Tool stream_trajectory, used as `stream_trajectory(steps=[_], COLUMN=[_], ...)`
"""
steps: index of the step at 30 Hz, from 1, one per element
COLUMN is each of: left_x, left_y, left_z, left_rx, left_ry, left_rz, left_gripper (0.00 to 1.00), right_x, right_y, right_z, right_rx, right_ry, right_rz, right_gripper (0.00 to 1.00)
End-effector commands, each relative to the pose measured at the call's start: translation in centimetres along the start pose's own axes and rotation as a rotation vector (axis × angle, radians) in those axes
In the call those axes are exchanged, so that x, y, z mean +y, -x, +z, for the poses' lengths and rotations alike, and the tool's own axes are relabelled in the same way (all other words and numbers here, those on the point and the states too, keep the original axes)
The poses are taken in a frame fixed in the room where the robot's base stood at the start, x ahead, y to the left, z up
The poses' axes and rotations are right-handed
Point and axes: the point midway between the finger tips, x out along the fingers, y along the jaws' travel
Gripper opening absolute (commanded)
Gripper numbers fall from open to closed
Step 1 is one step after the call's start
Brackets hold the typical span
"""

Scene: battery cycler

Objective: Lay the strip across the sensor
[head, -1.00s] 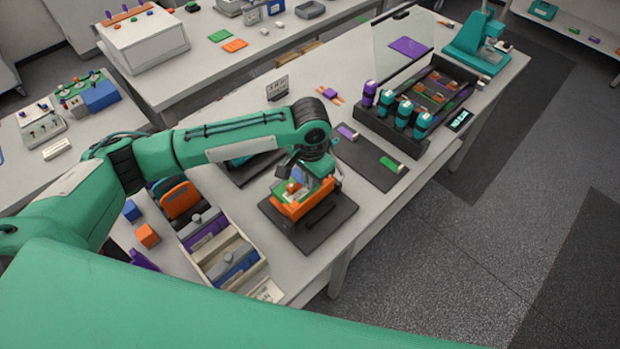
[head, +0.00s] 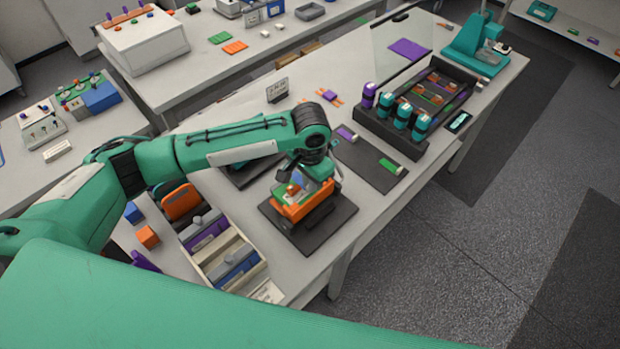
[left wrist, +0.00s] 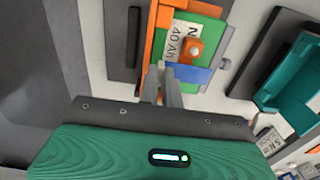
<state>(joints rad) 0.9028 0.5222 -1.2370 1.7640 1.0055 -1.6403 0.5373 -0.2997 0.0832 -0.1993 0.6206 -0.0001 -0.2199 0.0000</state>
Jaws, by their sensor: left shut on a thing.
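My left gripper (head: 305,187) is low over an orange fixture (head: 304,212) on a dark base plate (head: 345,215). In the left wrist view its fingertips (left wrist: 169,70) are close together at a flat blue strip (left wrist: 200,75), which they seem to grip near one end. The strip lies over or just above a green board (left wrist: 207,25) in the fixture; whether it touches cannot be told. An orange knob-like piece with a pale spot (left wrist: 194,48), possibly the sensor, stands beside the strip. A white label reading "40 Ah" (left wrist: 174,40) is next to it. My right gripper is out of view.
A divided box (head: 255,278) stands left of the base plate. A dark tray with several teal cylinders (head: 402,115) stands to the right, beyond a dark mat (head: 370,165). A small sign (head: 278,90) stands behind.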

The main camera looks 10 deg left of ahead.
Motion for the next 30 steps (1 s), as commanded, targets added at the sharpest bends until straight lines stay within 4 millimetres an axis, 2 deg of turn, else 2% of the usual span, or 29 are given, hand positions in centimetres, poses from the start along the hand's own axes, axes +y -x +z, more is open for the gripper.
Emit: stream_trajectory(steps=[18,30], left_x=[0.0,0.0], left_y=[-1.2,-1.2], left_z=[0.0,0.0], left_rx=[0.0,0.0], left_ry=[0.0,0.0], left_rz=[0.0,0.0], left_gripper=[0.0,0.0], right_x=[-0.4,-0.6], right_y=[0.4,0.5], right_z=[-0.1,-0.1], right_rx=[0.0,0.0], right_ry=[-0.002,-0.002], right_rz=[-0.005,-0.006], right_gripper=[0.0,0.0])
